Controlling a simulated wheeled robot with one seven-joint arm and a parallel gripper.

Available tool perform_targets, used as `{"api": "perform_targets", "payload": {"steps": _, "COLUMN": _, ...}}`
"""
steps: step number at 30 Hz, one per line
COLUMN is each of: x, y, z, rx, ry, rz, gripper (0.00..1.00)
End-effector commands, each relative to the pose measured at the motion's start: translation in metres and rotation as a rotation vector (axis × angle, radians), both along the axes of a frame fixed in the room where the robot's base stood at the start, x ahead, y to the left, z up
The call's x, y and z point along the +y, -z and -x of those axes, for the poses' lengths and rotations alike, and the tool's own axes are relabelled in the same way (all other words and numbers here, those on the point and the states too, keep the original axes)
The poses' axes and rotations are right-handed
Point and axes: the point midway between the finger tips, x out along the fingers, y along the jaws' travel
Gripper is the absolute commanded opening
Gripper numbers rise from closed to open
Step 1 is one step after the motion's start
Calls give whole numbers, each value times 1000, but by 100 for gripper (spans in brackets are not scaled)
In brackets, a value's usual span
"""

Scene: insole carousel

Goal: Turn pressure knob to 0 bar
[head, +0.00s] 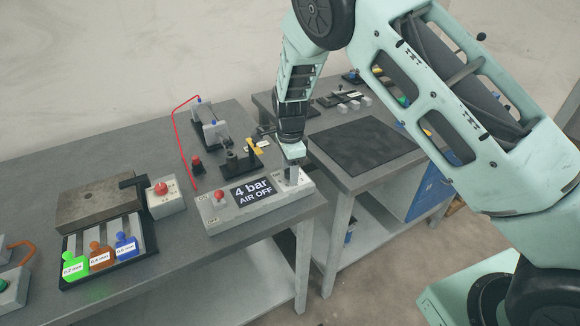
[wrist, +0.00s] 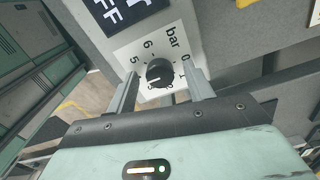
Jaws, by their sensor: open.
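The pressure knob (wrist: 159,72) is a round black knob on a white dial plate in the wrist view. The plate reads "bar", with 0, 1, 5 and 6 legible; the lower numbers are partly hidden. The knob sits on a grey control box (head: 243,213), whose dark display (head: 253,190) reads "4 bar AIR OFF" in the head view. My gripper (wrist: 160,88) is open, with one finger on each side of the knob and gaps between. In the head view my gripper (head: 292,176) is over the box's right end and hides the knob.
A red button (head: 219,195) is on the box's left part. A fixture with a red hose (head: 174,140) stands behind it. To the left are a metal block (head: 100,195) and green, brown and blue tagged pieces. A second table with a black mat (head: 362,145) stands at right.

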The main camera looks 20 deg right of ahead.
Motion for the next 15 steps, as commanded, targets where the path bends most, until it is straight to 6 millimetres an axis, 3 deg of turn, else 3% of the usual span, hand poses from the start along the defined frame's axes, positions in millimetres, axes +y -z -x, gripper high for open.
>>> {"api": "perform_targets", "payload": {"steps": 5, "x": 0, "y": 0, "z": 0, "rx": 0, "ry": 0, "rz": 0, "gripper": 52}}
{"api": "perform_targets", "payload": {"steps": 10, "x": 0, "y": 0, "z": 0, "rx": 0, "ry": 0, "rz": 0, "gripper": 10}}
{"api": "perform_targets", "payload": {"steps": 15, "x": 0, "y": 0, "z": 0, "rx": 0, "ry": -2, "rz": 0, "gripper": 7}}
